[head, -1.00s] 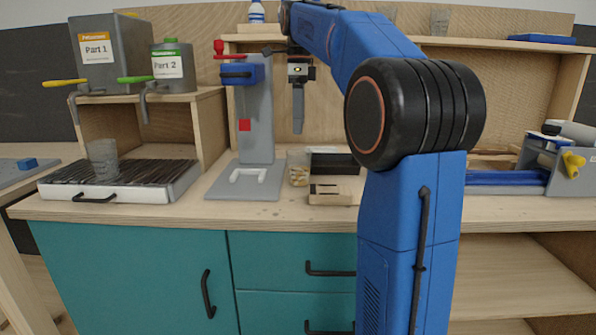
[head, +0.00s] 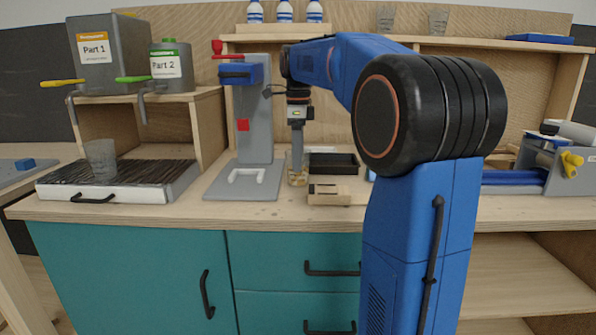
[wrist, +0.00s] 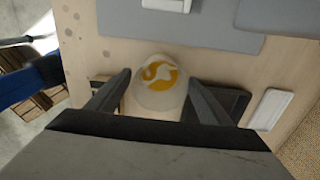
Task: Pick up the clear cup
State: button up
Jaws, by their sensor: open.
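A clear cup (head: 298,176) with yellow-orange stuff in its bottom stands upright on the worktop, right of the grey press stand. In the wrist view the same clear cup (wrist: 157,98) sits between my two fingers, with a gap visible on each side. My gripper (head: 297,158) points down over the cup, with its fingertips around the cup's upper part. It is open and not closed on anything. Another clear cup (head: 100,159) stands on the drip tray at left, and two more clear cups (head: 386,19) (head: 438,21) stand on the upper shelf.
The grey press stand (head: 255,120) with its blue head and base plate is close to the left of my gripper. A black tray (head: 334,164) and a small wooden block (head: 330,195) lie just right of the cup. A drip tray (head: 65,190) is at left.

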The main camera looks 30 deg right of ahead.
jog(key=c, duration=0.9)
jog(key=shift+o, duration=0.2)
notch_tip(320, 180, up, 18)
